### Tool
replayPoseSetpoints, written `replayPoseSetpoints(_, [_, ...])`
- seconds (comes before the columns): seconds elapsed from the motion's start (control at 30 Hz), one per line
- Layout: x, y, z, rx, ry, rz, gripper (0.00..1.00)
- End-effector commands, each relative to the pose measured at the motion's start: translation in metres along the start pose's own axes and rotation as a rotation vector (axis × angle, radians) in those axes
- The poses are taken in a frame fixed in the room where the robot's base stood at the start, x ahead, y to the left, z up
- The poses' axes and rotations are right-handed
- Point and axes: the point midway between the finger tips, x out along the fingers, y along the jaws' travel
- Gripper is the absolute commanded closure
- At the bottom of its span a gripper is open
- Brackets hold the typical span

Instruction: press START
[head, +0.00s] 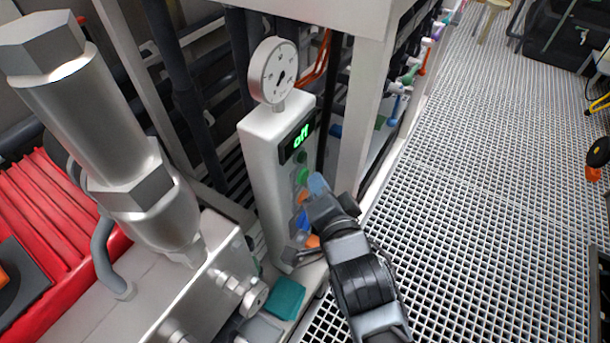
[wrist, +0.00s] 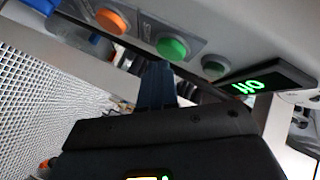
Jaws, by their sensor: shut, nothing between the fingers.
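A white control box (head: 268,185) carries a lit display (head: 297,143) that reads "off" in green. The small lettering beside the buttons is not clearly readable. My gripper (head: 318,185) is shut and empty, its blue-grey tips close by the green button. The tips (wrist: 157,72) show just below that button in the wrist view; contact cannot be told.
A round gauge (head: 273,71) tops the box. A large metal fitting (head: 120,130) and a metal block (head: 190,290) stand to its left. A white frame post (head: 370,110) rises to the right behind my gripper. The grated floor (head: 480,200) at right is mostly clear.

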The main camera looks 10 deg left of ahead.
Motion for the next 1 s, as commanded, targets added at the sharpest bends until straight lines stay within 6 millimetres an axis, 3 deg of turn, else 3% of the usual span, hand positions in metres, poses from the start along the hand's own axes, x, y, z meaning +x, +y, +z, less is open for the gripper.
replayPoseSetpoints(1.0, [0.0057,-0.0045,0.0045,0.000,-0.001,-0.002,1.00])
